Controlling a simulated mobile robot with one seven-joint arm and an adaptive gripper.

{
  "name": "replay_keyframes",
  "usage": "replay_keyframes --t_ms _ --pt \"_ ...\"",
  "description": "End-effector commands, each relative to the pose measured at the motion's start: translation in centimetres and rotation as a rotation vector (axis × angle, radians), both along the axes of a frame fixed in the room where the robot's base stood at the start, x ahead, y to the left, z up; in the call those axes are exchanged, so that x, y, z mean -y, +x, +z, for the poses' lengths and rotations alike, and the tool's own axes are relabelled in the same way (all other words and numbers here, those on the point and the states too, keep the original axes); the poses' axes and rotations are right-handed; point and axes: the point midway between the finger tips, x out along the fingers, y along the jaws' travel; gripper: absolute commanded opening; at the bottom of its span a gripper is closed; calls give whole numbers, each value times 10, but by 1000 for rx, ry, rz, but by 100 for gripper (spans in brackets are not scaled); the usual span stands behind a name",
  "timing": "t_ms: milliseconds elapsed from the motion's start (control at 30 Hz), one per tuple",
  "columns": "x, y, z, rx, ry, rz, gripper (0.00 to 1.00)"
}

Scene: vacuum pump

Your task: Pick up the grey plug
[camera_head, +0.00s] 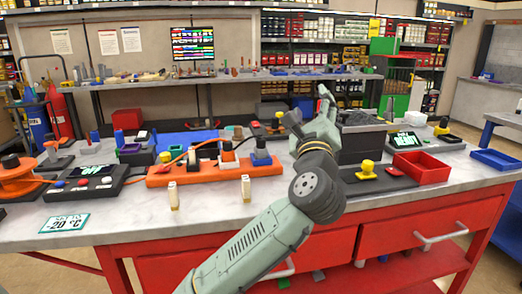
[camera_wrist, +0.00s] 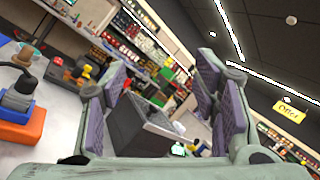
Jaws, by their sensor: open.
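An orange power strip (camera_head: 215,172) lies on the workbench with several plugs in it. The plug at its right end (camera_head: 261,152) has a blue lower part and a dark grey upper part; it also shows at the left edge of the wrist view (camera_wrist: 22,85). I cannot tell for certain which plug is the grey one. My gripper (camera_head: 324,98) is raised above the bench, right of the strip. In the wrist view its purple-padded fingers (camera_wrist: 158,100) are apart with nothing held between them.
A dark grey block-shaped unit (camera_head: 362,143) stands right of my arm, with a yellow knob (camera_head: 367,169) and a red tray (camera_head: 421,167) nearby. Two small beige pieces stand before the strip. A control box (camera_head: 92,184) sits left. The front bench edge is mostly clear.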

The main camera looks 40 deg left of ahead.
Motion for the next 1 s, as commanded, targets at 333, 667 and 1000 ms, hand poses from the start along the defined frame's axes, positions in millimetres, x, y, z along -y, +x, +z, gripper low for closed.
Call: replay_keyframes --t_ms 333,667,1000 --pt "-106 -3 -151 -711 336 428 55" --pt "-145 25 -156 -740 347 441 55" --pt "-171 50 -155 -739 347 439 55"
